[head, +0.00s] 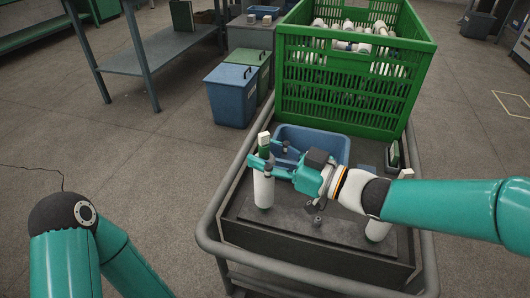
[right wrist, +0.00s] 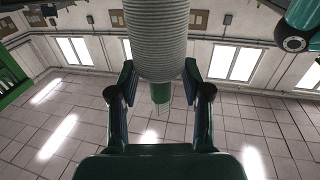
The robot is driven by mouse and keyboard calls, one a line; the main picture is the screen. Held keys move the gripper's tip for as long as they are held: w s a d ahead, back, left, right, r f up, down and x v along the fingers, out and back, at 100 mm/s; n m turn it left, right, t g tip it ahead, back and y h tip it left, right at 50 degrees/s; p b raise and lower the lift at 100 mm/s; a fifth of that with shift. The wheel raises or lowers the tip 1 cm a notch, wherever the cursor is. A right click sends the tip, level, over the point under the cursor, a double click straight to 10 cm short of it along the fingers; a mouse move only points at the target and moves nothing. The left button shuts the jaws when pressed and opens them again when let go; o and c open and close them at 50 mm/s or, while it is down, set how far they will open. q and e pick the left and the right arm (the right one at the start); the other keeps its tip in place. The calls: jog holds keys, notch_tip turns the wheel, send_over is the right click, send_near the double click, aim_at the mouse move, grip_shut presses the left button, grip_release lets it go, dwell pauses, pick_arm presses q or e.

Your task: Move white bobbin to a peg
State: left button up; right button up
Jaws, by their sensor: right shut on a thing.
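A white bobbin (head: 264,190) stands upright over the dark top of the cart, with a green band and a pale tip above its white part. My right gripper (head: 265,156) has its teal fingers closed around the upper part of it. In the right wrist view the ribbed white bobbin (right wrist: 158,40) fills the top middle between the two dark fingers, and its green end shows below. Whether its base touches the cart top or a peg is unclear. A second white upright piece (head: 378,230) is partly hidden under my right wrist. My left gripper is out of view.
A green crate (head: 355,85) with several white bobbins stands at the cart's back. A blue bin (head: 338,147) sits just behind my right gripper. A grey rail (head: 222,225) rims the cart. Blue and green bins and a grey table stand beyond, on open floor.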

aim_at(267, 135)
jog(key=shift+f+b, duration=0.65)
jog(key=shift+f, duration=0.3)
dwell(0.4)
jog(key=o, duration=1.1)
notch_tip(267, 135, up, 10)
jog(key=shift+f, duration=0.1)
